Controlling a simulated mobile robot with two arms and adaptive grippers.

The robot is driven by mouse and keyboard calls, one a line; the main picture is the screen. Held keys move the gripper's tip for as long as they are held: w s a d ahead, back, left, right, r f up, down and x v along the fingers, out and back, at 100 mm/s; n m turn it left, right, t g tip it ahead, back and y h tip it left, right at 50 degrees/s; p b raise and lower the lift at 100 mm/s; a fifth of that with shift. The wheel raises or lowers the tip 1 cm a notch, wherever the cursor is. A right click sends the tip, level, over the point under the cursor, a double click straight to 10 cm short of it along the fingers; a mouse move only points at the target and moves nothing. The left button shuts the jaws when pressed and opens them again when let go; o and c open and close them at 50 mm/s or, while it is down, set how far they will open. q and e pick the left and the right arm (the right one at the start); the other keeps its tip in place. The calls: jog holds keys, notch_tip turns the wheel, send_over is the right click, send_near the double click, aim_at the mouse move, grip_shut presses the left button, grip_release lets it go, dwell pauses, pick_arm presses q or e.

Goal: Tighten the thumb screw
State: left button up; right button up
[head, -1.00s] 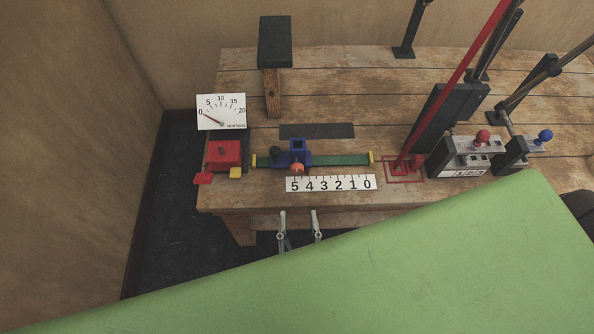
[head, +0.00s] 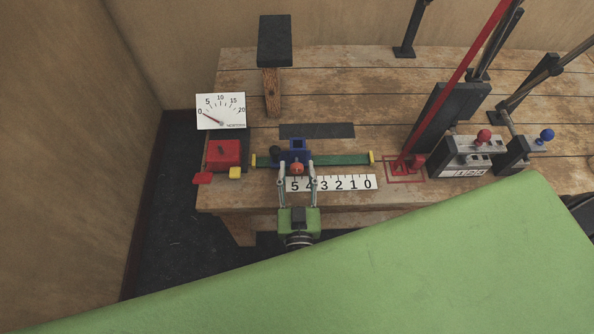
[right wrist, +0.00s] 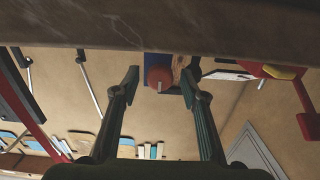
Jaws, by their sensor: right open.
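The thumb screw is a small orange-red knob (head: 297,168) on the front of a blue slider (head: 297,145) riding on a green rail (head: 340,160). My right gripper (head: 298,165) is open, its fingers pointing away from me, one to each side of the knob. The right wrist view shows the knob (right wrist: 159,78) with a pale pin, between the open fingertips (right wrist: 160,78) with gaps at both sides. I cannot tell whether the tips reach as deep as the knob. My left gripper is not in view.
A white number scale (head: 348,184) lies in front of the rail, partly behind the right finger. A red block (head: 223,154) and a dial (head: 221,112) reading near zero stand left. A red post (head: 460,75) and lever boxes (head: 466,155) stand right. The wooden table's edge runs below.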

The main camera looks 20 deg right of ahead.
jog(key=c, duration=1.1)
